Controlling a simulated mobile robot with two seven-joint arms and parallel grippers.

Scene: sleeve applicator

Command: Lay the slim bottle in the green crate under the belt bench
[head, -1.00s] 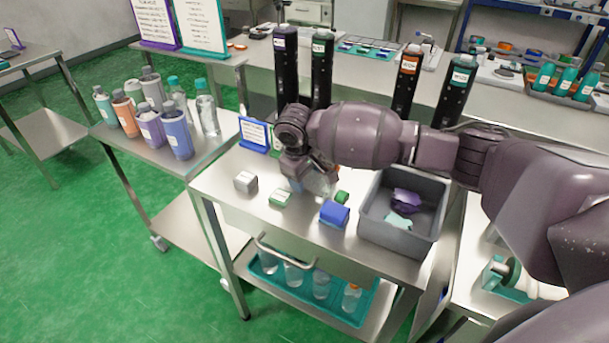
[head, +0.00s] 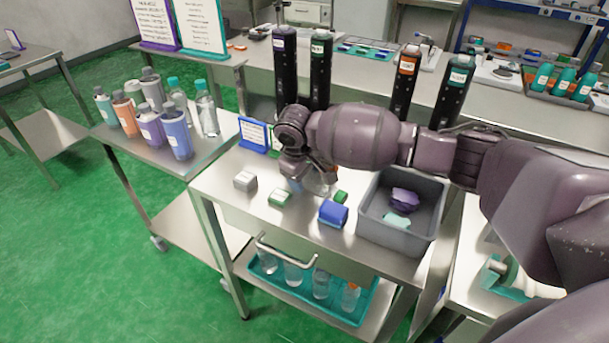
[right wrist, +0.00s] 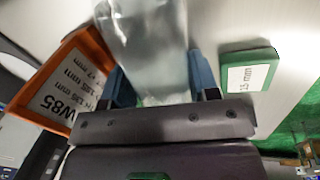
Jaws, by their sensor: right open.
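A clear bottle-like thing (right wrist: 150,45) stands between the blue fingers of my right gripper (right wrist: 160,78) in the right wrist view. The fingers are open around it, one on each side; I cannot tell whether either touches it. In the head view this clear thing (head: 320,187) shows only partly below my right gripper (head: 308,184), over the middle steel bench; the wrist hides the rest. I cannot make out for certain which bottle it is. No clearly green crate shows; a teal tray (head: 283,296) with several clear bottles sits on the lower shelf. My left gripper is out of view.
A grey bin (head: 388,238) with purple and pale pieces stands right of the gripper. An orange-framed sign (right wrist: 72,82) stands close. Several bottles crowd the left cart (head: 205,150).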

